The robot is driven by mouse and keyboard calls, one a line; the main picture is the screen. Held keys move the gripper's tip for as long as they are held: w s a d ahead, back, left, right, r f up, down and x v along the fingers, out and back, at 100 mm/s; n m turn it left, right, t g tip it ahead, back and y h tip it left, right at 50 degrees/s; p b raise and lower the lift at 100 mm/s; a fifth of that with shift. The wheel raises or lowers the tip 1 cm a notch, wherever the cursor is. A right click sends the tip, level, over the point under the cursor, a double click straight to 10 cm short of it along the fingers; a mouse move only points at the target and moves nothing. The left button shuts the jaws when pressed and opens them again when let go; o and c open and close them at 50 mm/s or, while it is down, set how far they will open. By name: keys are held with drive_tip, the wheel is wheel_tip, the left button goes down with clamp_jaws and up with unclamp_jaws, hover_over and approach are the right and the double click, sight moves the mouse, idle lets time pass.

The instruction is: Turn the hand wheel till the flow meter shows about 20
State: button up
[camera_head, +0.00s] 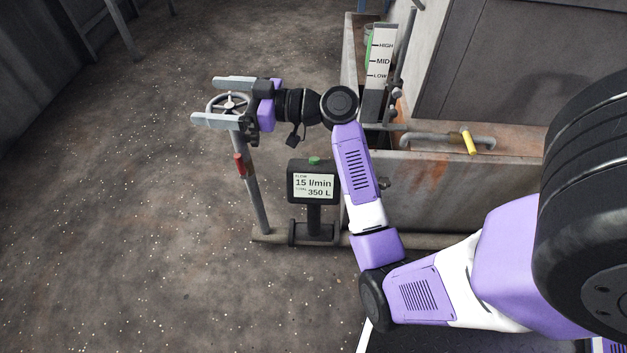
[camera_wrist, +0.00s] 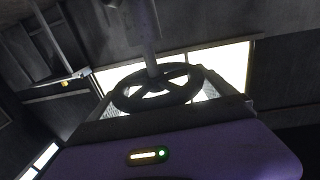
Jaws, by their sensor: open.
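The hand wheel (camera_head: 226,102) is a grey spoked wheel on top of an upright pipe. My gripper (camera_head: 218,101) is open, with one finger on each side of the wheel. I cannot tell whether the fingers touch the rim. In the wrist view the wheel (camera_wrist: 157,88) shows as a dark ring with spokes on a stem, in front of my gripper's purple body. The flow meter (camera_head: 314,185) is a dark box with a lit display reading 15 l/min and 350 L.
A level gauge (camera_head: 380,60) marked HIGH, MID, LOW stands at the tank. A yellow-handled valve (camera_head: 468,141) is on the right. The floor (camera_head: 110,230) at left is clear.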

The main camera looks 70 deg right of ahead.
drive_tip(key=shift+r+p, duration=1.55)
drive_tip(key=shift+r, duration=0.8)
drive_tip(key=shift+o, duration=0.7)
drive_tip(key=shift+s, duration=0.1)
drive_tip(key=shift+v, duration=2.9)
drive_tip(key=shift+d, duration=0.1)
